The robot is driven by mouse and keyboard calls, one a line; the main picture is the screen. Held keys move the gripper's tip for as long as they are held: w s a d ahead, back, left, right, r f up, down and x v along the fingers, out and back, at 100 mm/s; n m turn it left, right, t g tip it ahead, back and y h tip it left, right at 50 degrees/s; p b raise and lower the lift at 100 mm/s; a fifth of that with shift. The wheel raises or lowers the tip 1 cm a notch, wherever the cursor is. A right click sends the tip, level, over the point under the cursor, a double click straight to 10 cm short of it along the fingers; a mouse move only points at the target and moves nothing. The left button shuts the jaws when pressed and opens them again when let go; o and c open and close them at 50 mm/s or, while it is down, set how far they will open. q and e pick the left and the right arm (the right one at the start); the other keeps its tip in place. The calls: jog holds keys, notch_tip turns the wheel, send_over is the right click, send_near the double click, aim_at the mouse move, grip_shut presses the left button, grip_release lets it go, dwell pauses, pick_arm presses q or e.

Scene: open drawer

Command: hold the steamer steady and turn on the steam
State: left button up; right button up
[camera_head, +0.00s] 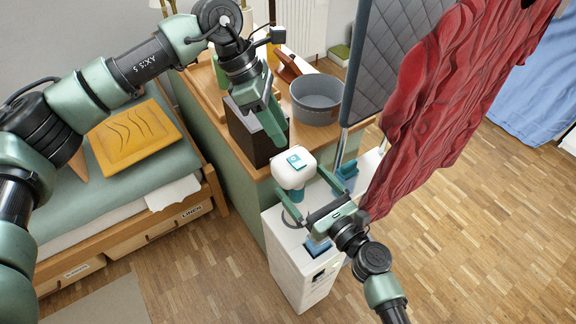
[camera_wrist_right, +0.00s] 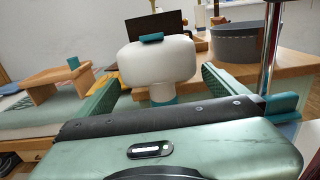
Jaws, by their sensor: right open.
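The steamer has a white boxy base (camera_head: 290,262) on the floor and a rounded white head (camera_head: 294,165) with a teal button (camera_head: 297,162) on top. The head stands upright on a teal neck (camera_wrist_right: 163,94). My right gripper (camera_head: 304,203) is open, one finger on each side of the head's lower part in the picture; the head (camera_wrist_right: 158,62) shows between the fingers in the right wrist view, and contact cannot be told. My left gripper (camera_head: 281,141) points down just above and left of the head, apart from the button; its finger gap is not clear.
A red garment (camera_head: 440,95) hangs before a grey quilted board (camera_head: 392,55) on a metal pole at the right. A cabinet with a wooden top carries a dark box (camera_head: 247,137) and a grey pot (camera_head: 316,99). A bed with a yellow cushion (camera_head: 133,138) is left.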

aim_at(287, 167)
jog(key=x, duration=0.7)
jog(key=shift+w+a+f, duration=0.15)
jog(key=shift+a+f, duration=0.05)
jog(key=shift+f, duration=0.1)
